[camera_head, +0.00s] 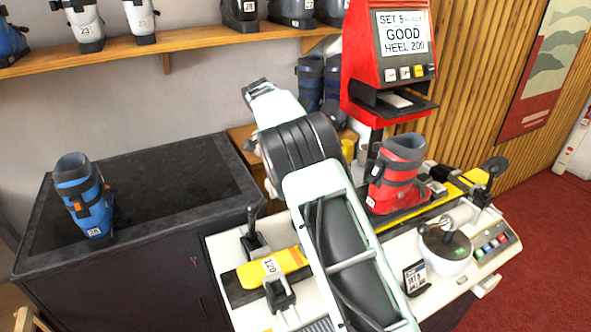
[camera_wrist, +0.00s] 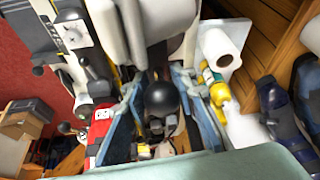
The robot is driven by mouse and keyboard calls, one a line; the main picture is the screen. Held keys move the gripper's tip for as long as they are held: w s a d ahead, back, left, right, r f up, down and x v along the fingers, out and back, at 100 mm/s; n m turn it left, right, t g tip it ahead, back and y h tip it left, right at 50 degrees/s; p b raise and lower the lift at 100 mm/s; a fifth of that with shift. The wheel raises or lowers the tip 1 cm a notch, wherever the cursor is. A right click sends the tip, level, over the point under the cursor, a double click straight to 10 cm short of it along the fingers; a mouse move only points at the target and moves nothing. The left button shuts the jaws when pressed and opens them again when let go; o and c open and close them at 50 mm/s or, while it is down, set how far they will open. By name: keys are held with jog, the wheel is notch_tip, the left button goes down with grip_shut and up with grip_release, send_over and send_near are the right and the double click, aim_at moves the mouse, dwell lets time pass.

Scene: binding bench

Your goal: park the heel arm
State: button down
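A dark round knob (camera_wrist: 161,97) shows in the middle of the wrist view; it may be the end of the heel arm, but I cannot be sure. My gripper (camera_wrist: 158,88) has its blue fingers spread on either side of it, with no clear grip visible. In the head view my arm hides the gripper. The red boot (camera_head: 398,172) stands upright on the bench's yellow and black track. The red tester's screen (camera_head: 403,34) reads "GOOD" and "HEEL 200". A black-handled crank (camera_head: 445,240) sits on a white drum.
A yellow ski piece (camera_head: 294,259) lies clamped at the bench's left. A blue boot (camera_head: 83,200) stands on the dark counter (camera_head: 170,180), whose top is otherwise clear. In the wrist view, a paper roll (camera_wrist: 221,45) and yellow bottle (camera_wrist: 215,85) are close to the right finger.

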jog(key=c, duration=1.9)
grip_release()
jog(key=shift+w+a+r, duration=0.15)
jog(key=shift+w+r, duration=0.05)
jog(key=shift+r, duration=0.05)
jog(key=o, duration=0.3)
jog(key=shift+f, duration=0.15)
jog(key=shift+s, duration=0.1)
jog(key=v, duration=1.2)
